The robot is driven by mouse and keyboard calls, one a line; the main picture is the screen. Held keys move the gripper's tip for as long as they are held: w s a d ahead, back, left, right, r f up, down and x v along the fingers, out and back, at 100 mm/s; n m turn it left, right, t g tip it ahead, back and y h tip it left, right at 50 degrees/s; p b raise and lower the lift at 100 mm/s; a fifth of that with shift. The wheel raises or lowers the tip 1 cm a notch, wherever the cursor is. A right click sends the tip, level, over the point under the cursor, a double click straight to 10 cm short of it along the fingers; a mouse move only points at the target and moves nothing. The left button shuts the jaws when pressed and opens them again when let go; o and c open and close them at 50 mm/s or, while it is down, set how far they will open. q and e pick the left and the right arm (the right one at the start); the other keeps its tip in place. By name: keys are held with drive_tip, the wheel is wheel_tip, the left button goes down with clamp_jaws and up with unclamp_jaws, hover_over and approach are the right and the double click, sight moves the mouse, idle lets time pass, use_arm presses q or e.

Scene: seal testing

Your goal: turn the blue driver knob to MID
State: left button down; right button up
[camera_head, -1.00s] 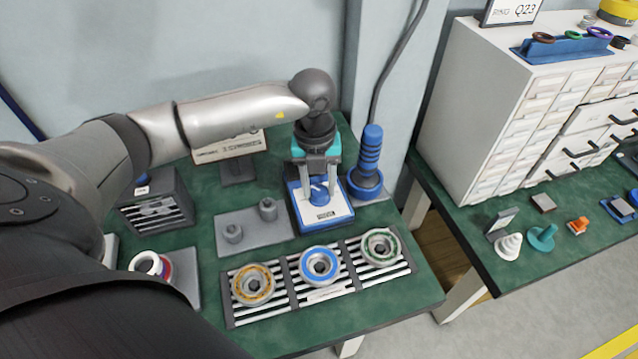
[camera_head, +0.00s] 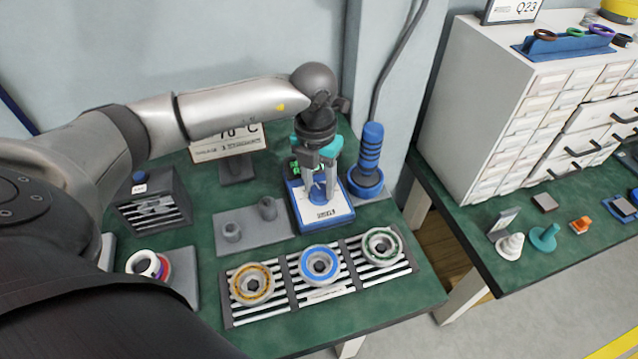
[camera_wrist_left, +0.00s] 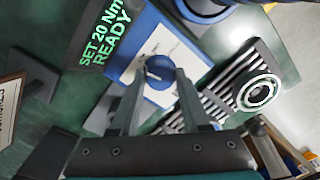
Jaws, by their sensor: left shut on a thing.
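The blue driver knob (camera_wrist_left: 158,72) sits on the white top plate of a blue driver unit (camera_head: 338,214). The left wrist view shows a light pointer line on the knob and small marks around it, too small to read. My left gripper (camera_head: 318,192) reaches down from above, shut on the knob. In the left wrist view its two fingers (camera_wrist_left: 160,80) stand on either side of the knob. The unit's display (camera_wrist_left: 103,38) reads "SET 20 Nm READY" in green. In the head view the fingers partly hide the knob.
A blue-handled driver tool (camera_head: 371,150) with a cable stands close right of the unit. A rack (camera_head: 326,293) with three ringed parts lies in front. A grey block with two posts (camera_head: 247,237) is to the left, and a temperature sign (camera_head: 238,172) stands behind.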

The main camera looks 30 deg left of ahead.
use_arm(q)
drive_tip(key=m, duration=0.2)
drive_tip(key=shift+m+b, duration=0.3)
drive_tip(key=shift+m, duration=0.1)
drive_tip(key=m, duration=0.2)
drive_tip(key=shift+w+m+b, duration=0.1)
drive_tip(key=shift+m+b, duration=0.25)
drive_tip(key=shift+m, duration=0.05)
drive_tip(key=m, duration=0.2)
drive_tip(key=shift+m+b, duration=0.35)
drive_tip(key=shift+m, duration=0.75)
use_arm(e)
drive_tip(key=shift+w+d+f+t, duration=0.15)
drive_tip(key=shift+w+d+f, duration=0.35)
drive_tip(key=shift+w, duration=0.2)
drive_tip(key=shift+w+d+f+t, duration=0.15)
drive_tip(key=shift+w+d+f, duration=0.2)
drive_tip(key=shift+w+f, duration=0.3)
drive_tip(key=shift+d, duration=0.1)
use_arm(q)
drive_tip(key=shift+c, duration=1.9)
unclamp_jaws()
drive_tip(key=shift+r, duration=0.1)
use_arm(e)
drive_tip(key=shift+r, duration=0.1)
